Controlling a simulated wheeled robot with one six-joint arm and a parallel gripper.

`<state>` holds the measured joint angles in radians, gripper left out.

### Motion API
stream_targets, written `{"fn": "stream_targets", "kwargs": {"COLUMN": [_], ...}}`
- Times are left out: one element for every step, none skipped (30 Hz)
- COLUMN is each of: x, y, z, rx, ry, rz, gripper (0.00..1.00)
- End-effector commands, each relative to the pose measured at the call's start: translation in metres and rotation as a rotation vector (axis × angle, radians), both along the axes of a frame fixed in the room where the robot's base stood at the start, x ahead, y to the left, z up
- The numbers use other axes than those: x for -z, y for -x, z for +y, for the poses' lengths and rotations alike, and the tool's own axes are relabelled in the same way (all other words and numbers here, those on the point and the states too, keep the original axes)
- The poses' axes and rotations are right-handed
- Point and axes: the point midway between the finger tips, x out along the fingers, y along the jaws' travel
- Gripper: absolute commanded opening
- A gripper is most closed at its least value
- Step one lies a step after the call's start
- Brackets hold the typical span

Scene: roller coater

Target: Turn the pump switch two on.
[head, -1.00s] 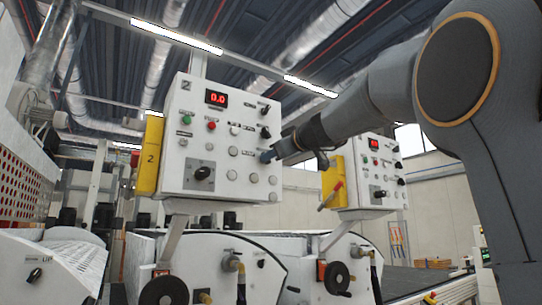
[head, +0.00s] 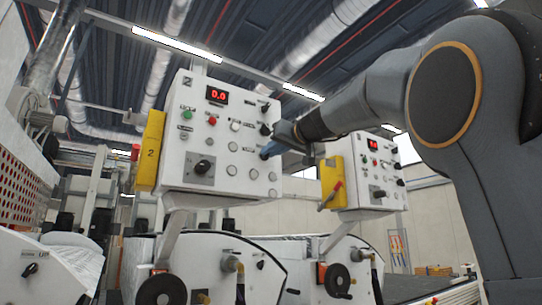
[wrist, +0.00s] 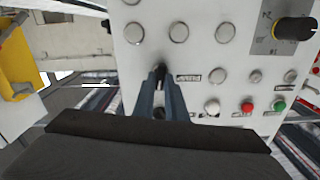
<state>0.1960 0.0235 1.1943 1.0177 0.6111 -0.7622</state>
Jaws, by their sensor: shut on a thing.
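The white control panel marked 2 (head: 222,150) hangs in the middle of the head view, with a red display (head: 217,96) and a column of black rotary switches along its right side. My gripper (head: 267,153) reaches in from the right to the lowest switch of that column. In the wrist view, my blue gripper fingers (wrist: 159,76) are shut on a black switch knob (wrist: 160,68) on the panel face. The fingers hide much of the knob, so its pointer direction cannot be told. The small label (wrist: 188,78) beside it is unreadable.
Round buttons and a large black dial (wrist: 294,29) lie near the fingers on the same panel. A second similar panel (head: 371,172) stands to the right behind my arm. A yellow box (head: 149,150) is on the first panel's left side.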

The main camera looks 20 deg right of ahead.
Motion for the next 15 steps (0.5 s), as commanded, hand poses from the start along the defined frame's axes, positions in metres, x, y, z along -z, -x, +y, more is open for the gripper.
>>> {"fn": "stream_targets", "kwargs": {"x": [0.0017, 0.0018, 0.0018, 0.0018, 0.0018, 0.0018, 0.0017, 0.0017, 0.0017, 0.0017, 0.0017, 0.0017, 0.0017, 0.0016, 0.0016], "y": [-0.0007, -0.0007, -0.0009, -0.0009, -0.0009, -0.0009, -0.0009, -0.0009, -0.0009, -0.0009, -0.0009, -0.0009, -0.001, -0.001, -0.001], "z": [-0.0004, -0.0006, -0.0007, -0.0008, -0.0009, -0.001, -0.001, -0.001, -0.0011, -0.0012, -0.0012, -0.0012, -0.0013, -0.0013, -0.0013], "rx": [0.001, 0.001, 0.001, 0.001, 0.001, 0.001, 0.001, 0.001, 0.001, 0.001, 0.001, 0.001, 0.001, 0.001, 0.001], "ry": [-0.037, -0.06, -0.091, -0.113, -0.135, -0.162, -0.181, -0.199, -0.222, -0.238, -0.252, -0.27, -0.282, -0.293, -0.307], "rz": [0.013, 0.022, 0.032, 0.039, 0.046, 0.055, 0.061, 0.067, 0.074, 0.08, 0.084, 0.09, 0.094, 0.098, 0.102], "gripper": [0.0, 0.0, 0.0, 0.0, 0.0, 0.0, 0.0, 0.0, 0.0, 0.0, 0.0, 0.0, 0.0, 0.0, 0.0]}}
